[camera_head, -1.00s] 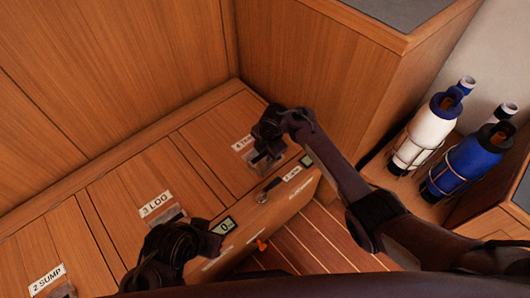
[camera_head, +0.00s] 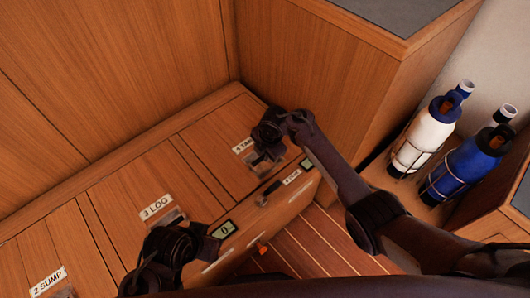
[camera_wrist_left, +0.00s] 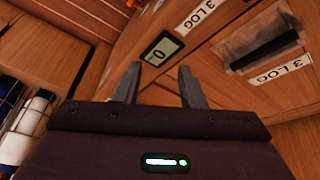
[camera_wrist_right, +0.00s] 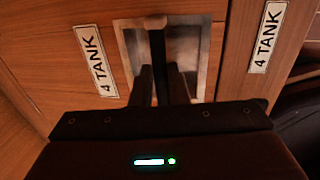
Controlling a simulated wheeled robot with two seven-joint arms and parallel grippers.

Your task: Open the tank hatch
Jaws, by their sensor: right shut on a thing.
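The tank hatch (camera_head: 218,138) is a wooden lid in the bench top, labelled 4 TANK (camera_head: 243,145). It looks flush with the bench. My right gripper (camera_head: 264,157) is over its front edge. In the right wrist view my right gripper (camera_wrist_right: 159,75) is shut on a dark upright pull bar (camera_wrist_right: 156,42) in front of a square metal recess (camera_wrist_right: 130,45). My left gripper (camera_head: 208,243) hovers near the 3 LOG lid (camera_head: 130,188). In the left wrist view its fingers (camera_wrist_left: 156,70) are apart with nothing between them.
A small display (camera_head: 224,229) and a dark latch-like handle (camera_head: 268,194) are on the bench front. The 2 SUMP label (camera_head: 47,279) is at the lower left. A tall wooden cabinet (camera_head: 310,75) stands right of the tank hatch. White (camera_head: 424,137) and blue bottles (camera_head: 468,163) stand in racks at the right.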

